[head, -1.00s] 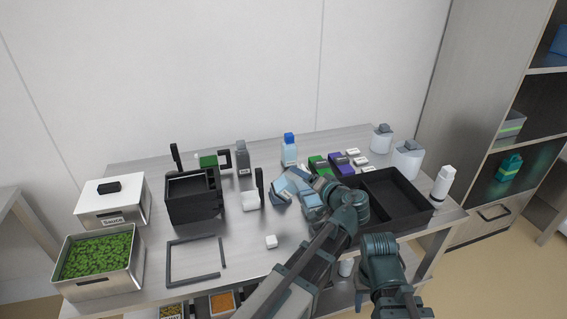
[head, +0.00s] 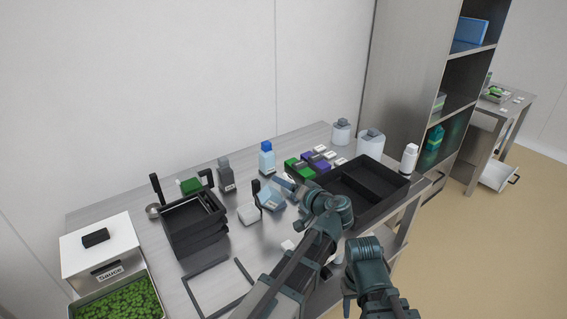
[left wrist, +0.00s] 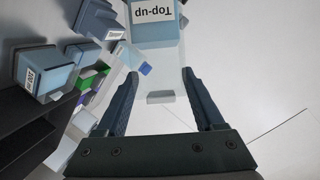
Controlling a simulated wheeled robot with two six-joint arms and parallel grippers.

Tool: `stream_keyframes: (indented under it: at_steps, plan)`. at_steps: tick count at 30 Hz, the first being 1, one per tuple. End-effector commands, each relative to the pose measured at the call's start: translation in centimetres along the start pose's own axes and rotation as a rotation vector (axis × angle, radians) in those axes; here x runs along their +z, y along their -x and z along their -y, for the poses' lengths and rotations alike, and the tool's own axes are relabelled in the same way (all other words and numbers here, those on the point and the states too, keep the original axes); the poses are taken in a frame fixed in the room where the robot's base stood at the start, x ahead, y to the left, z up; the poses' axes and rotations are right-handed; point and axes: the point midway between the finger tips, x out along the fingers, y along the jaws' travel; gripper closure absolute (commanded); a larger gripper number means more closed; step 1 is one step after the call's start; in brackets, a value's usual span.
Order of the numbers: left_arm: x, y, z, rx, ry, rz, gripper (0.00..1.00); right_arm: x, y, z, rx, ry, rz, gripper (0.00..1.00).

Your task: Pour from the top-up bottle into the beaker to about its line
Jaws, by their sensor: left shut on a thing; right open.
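The top-up bottle (left wrist: 154,34) has a clear body, a blue part and a white label reading "Top-up", upside down in the left wrist view. It lies between the two fingers of my left gripper (left wrist: 160,85), which is shut on it. In the head view a light blue part of the bottle (head: 269,198) shows at the end of my left arm, above the table. It looks tilted there. I cannot make out the beaker or its line for sure. My right arm is low at the front right in the head view; its fingers do not show.
A sauce box (head: 104,250) stands far left.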

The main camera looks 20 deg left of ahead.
Motion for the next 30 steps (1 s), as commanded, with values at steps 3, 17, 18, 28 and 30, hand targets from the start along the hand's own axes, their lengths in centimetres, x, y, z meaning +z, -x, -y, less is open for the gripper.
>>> stream_keyframes:
  at_steps: [3,17,18,28,30]
  plan:
    - [-2.2,0.8,2.5,0.018,0.187,0.024,0.97,0.2,4.0,-0.4,0.0,-0.001,0.0,0.5]
    - [-5.3,2.1,5.8,0.049,0.803,0.122,0.97,0.6,10.7,-1.0,0.0,-0.001,0.0,0.5]
    - [-5.3,2.1,5.8,0.049,0.817,0.124,0.97,0.6,10.8,-1.0,0.0,-0.001,0.0,0.5]
    - [-5.2,2.0,5.7,0.049,0.828,0.126,0.97,0.6,10.6,-1.0,0.0,-0.001,0.0,0.5]
    - [-5.2,2.0,5.7,0.049,0.827,0.126,0.97,0.6,10.6,-1.0,0.0,-0.001,0.0,0.5]
